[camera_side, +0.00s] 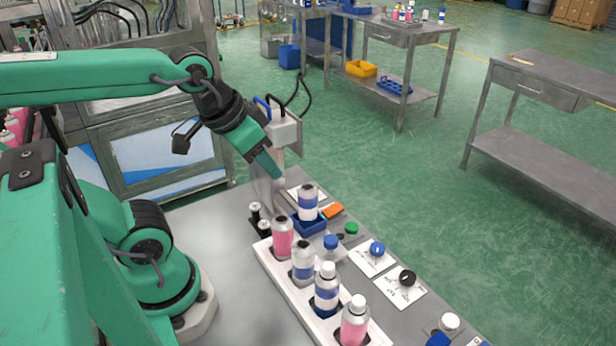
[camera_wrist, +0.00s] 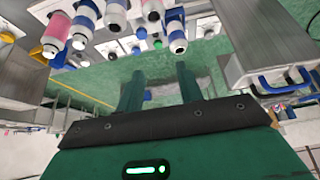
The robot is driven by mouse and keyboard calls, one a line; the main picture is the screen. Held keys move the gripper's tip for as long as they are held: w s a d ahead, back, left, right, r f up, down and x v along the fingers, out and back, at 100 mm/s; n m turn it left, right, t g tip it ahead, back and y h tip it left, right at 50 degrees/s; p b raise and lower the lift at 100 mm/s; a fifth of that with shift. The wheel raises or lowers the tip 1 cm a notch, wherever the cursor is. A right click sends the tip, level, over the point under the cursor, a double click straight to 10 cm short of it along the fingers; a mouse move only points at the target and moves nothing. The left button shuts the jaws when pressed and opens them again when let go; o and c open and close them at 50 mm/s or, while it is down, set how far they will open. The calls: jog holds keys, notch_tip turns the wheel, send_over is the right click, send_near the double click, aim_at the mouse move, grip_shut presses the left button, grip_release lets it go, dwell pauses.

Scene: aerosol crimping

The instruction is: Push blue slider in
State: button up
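The blue slider (camera_side: 312,223) is a small blue holder on the table. An aerosol can (camera_side: 308,200) with a blue and white label stands upright in it, beside the grey crimping machine (camera_side: 283,130). My gripper (camera_side: 277,172) is above and to the left of the slider, close to the machine's front, and apart from the slider. In the wrist view my gripper (camera_wrist: 158,72) has its two fingers apart with nothing held between them. The machine (camera_wrist: 268,40) is at the right there, and cans hang into view at the top. The slider's contact with the machine is hard to tell.
A white rack (camera_side: 266,262) with several pink and blue-labelled cans stands in front of the slider. Two small black-based parts (camera_side: 256,212) are left of it.

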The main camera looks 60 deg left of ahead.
jog(key=o, duration=0.3)
jog(key=m+g, duration=0.6)
jog(key=m, duration=1.2)
send_over(331, 239)
notch_tip(331, 239, down, 12)
jog(key=shift+d+f, duration=0.1)
jog(key=shift+f, duration=0.15)
jog(key=shift+f, duration=3.9)
grip_shut()
